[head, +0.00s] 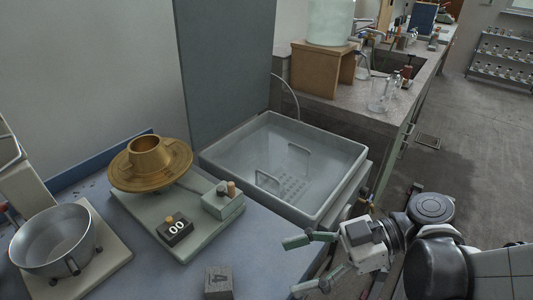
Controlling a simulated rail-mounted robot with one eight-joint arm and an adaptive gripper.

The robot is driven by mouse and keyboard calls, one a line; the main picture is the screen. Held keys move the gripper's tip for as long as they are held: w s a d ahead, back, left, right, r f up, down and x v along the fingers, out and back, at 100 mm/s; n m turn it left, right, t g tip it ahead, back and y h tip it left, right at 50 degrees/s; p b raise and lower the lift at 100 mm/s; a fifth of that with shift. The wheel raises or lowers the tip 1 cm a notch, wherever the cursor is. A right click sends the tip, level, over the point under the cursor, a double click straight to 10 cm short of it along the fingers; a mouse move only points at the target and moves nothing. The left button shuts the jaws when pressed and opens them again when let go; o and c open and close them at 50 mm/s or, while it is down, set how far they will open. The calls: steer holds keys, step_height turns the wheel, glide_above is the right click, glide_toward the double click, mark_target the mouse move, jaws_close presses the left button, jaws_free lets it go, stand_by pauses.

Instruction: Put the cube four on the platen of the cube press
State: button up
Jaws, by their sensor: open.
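Cube four (218,283) is a small grey cube with a dark 4 on its face. It sits on the blue-grey bench top at the bottom edge of the head view, and its lower part is cut off. My gripper (298,265) is to the right of the cube, near the bench's right edge. Its two green-tipped fingers are spread apart and point left, with nothing between them. The gripper does not touch the cube. I cannot make out a cube press or its platen in this view.
A brass flow table (150,164) with a counter box (174,229) stands left of centre. A metal pan (52,240) is at far left. A water tank (345,159) stands behind my gripper. Bench between counter and gripper is mostly clear.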

mark_target(232, 278)
steer(key=shift+d+f+n, duration=0.1)
steer(key=shift+d+n, duration=0.05)
steer(key=shift+n, duration=0.15)
steer(key=b+x, duration=0.1)
steer(key=x, duration=0.7)
steer(key=shift+b, duration=0.35)
steer(key=shift+w+b+x, duration=0.2)
steer(key=shift+b+x, duration=0.15)
steer(key=shift+x, duration=0.7)
steer(key=shift+w+b+x, duration=0.2)
steer(key=shift+b+x, duration=0.15)
steer(key=shift+x, duration=0.7)
steer(key=shift+s+a, duration=0.1)
steer(key=shift+a, duration=0.75)
jaws_close()
